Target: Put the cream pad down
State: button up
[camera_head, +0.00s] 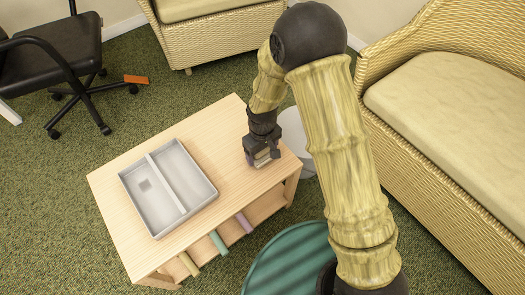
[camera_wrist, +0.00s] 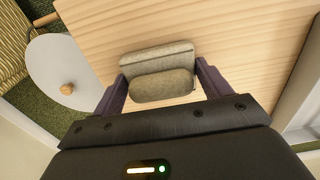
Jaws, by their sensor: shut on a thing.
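My gripper (camera_head: 262,160) is over the far right end of the wooden table (camera_head: 235,115). It is shut on the cream pad (camera_head: 263,155). In the wrist view the pad (camera_wrist: 163,85) sits between the two dark fingers of my gripper (camera_wrist: 160,82), with a rounded greyish-beige front part and a flatter part behind it. I cannot tell whether these are one thing or two. The pad is close to the tabletop; I cannot tell whether it touches. The finger ends partly hide it in the head view.
Bare tabletop lies between tray and gripper. A white round top (camera_wrist: 60,65) with a wooden knob (camera_wrist: 66,89) stands beside the table.

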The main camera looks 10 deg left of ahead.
jog(key=o, duration=0.9)
jog(key=shift+f, duration=0.15)
notch_tip(320, 180, up, 12)
jog(key=p, duration=0.5)
jog(key=shift+r+p, duration=0.2)
jog(key=shift+p, duration=0.1)
jog(key=s+d+r+m+t, duration=0.1)
jog(key=s+d+r+m, duration=0.1)
jog(key=d, duration=0.6)
jog(key=s+d+r+m, duration=0.2)
jog(key=d+r+m, duration=0.2)
jog(key=d, duration=0.5)
jog(key=s+d+r+m+t, duration=0.1)
jog(key=s+d+r+m, duration=0.2)
jog(key=d+r, duration=0.3)
jog(key=shift+d+r+m+t, duration=0.15)
jog(key=shift+d+m+t, duration=0.2)
jog(key=shift+d, duration=1)
